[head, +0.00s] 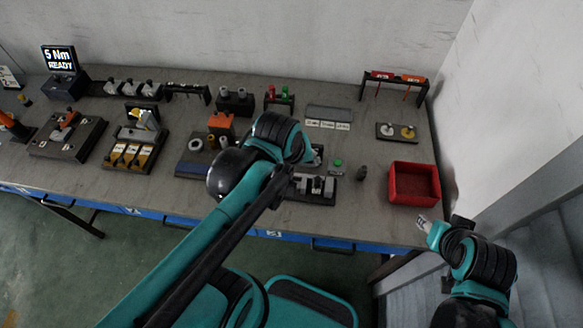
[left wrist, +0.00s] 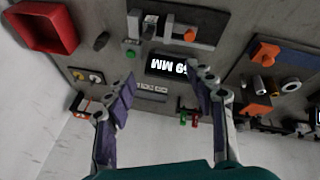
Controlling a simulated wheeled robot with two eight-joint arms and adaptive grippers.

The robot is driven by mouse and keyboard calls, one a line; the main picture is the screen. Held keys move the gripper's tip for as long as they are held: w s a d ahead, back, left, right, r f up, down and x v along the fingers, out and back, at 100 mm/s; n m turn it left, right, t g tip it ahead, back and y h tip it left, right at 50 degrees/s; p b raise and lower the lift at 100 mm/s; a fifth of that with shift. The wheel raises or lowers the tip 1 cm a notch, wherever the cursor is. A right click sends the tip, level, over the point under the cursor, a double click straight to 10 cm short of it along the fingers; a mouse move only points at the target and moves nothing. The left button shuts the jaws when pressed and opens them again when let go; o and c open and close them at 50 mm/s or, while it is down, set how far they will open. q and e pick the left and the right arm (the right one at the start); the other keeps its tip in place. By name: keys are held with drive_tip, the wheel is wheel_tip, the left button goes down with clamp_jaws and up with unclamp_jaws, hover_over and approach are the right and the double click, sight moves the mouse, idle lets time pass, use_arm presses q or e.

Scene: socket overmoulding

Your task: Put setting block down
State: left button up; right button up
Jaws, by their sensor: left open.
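My left gripper (left wrist: 162,90) is open in the left wrist view, with nothing between its fingers. In the head view its fingers are mostly hidden behind my own left wrist. A small dark grey block (head: 361,173) stands alone on the bench, left of the red tray; it also shows in the left wrist view (left wrist: 101,40), apart from the fingers. I cannot tell for sure whether it is the setting block. A gauge fixture (head: 318,188) with a lit display (left wrist: 168,66) is close by. My right gripper (head: 425,222) is beyond the bench's front edge; its jaw state is unclear.
The red tray (head: 414,168) is at the bench's right end. A green button (head: 338,162) is between the gauge and the dark block. A plate with two pegs (head: 397,132) and a tool rack (head: 394,78) stand behind. Bare bench surrounds the dark block.

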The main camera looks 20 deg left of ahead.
use_arm(q)
drive_tip(key=s+m, duration=0.1)
drive_tip(key=m, duration=0.1)
drive_tip(key=s+m+t, duration=0.1)
drive_tip(key=m, duration=0.1)
drive_tip(key=s+a+m+t, duration=0.1)
drive_tip(key=m, duration=0.2)
drive_tip(key=shift+a+r, duration=0.1)
drive_tip(key=shift+r, duration=0.15)
